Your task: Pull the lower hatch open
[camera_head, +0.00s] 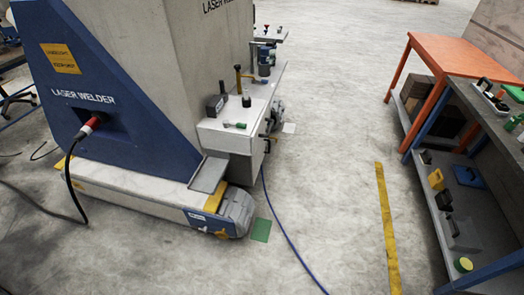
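A large laser welder (95,98) with blue and grey sides stands at the left in the head view. A small white bench-like unit (225,135) juts from its right side, with a grey lower part (240,168) below. I cannot make out which panel is the lower hatch, or whether one is open. Neither of my grippers is in view.
A blue cable (278,225) runs across the floor. A black cable (70,185) hangs from the welder. An orange table (450,50) and a shelf bench (480,230) stand at the right. The concrete floor (335,120) between is mostly clear, with a yellow line (387,225).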

